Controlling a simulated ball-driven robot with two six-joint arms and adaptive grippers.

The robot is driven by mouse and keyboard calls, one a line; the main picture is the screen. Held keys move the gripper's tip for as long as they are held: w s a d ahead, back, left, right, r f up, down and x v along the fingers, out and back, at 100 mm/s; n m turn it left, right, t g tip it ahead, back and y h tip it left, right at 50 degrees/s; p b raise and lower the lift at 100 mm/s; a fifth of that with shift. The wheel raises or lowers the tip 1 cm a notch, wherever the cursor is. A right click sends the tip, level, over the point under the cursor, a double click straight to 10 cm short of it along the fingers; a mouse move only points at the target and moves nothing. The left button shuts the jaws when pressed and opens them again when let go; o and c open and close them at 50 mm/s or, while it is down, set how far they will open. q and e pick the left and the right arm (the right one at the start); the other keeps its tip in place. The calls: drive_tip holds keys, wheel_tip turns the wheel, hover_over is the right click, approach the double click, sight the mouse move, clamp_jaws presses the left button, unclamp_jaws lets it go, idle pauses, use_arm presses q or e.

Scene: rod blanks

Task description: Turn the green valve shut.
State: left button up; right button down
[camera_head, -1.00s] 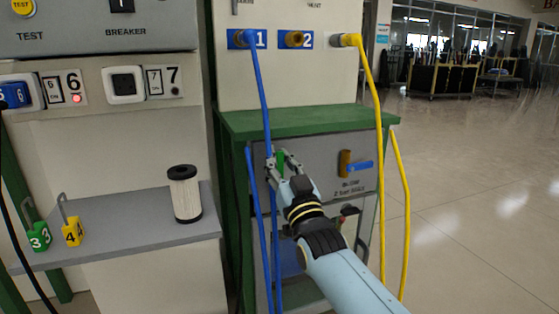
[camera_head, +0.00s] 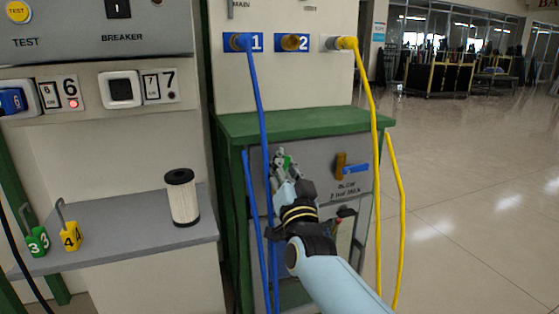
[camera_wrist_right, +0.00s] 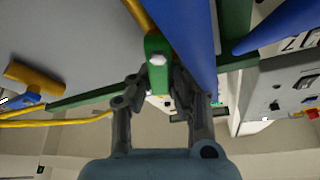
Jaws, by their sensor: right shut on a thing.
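The green valve handle (camera_head: 288,160) is on the grey panel under the green-edged bench, mostly hidden by my gripper in the head view. In the right wrist view the green handle (camera_wrist_right: 157,50) stands between the fingers. My right gripper (camera_head: 281,163) is shut on it; its fingers (camera_wrist_right: 160,82) also show in the wrist view. My left gripper is not in view.
A blue hose (camera_head: 259,105) hangs right beside my right gripper. A white filter cylinder (camera_head: 182,198) stands on the grey shelf (camera_head: 120,222) at left.

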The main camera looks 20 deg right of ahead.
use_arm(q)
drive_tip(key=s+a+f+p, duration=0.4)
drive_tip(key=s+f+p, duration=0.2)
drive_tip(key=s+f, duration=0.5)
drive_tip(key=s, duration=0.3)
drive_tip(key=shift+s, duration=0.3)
use_arm(e)
drive_tip(key=d+f+m+g+h, duration=0.1)
drive_tip(key=m, duration=0.4)
drive_tip(key=d+f+m+g+h, duration=0.1)
drive_tip(key=f+m+g, duration=0.1)
drive_tip(key=m, duration=0.3)
drive_tip(key=f+m+g+h, duration=0.1)
drive_tip(key=m+g, duration=0.1)
drive_tip(key=m, duration=0.3)
drive_tip(key=shift+d+f+m+h, duration=0.15)
drive_tip(key=shift+d+m+h, duration=0.15)
drive_tip(key=shift+d+m, duration=0.1)
drive_tip(key=shift+f, duration=0.1)
drive_tip(key=c, duration=1.2)
unclamp_jaws()
drive_tip(key=shift+c, duration=0.2)
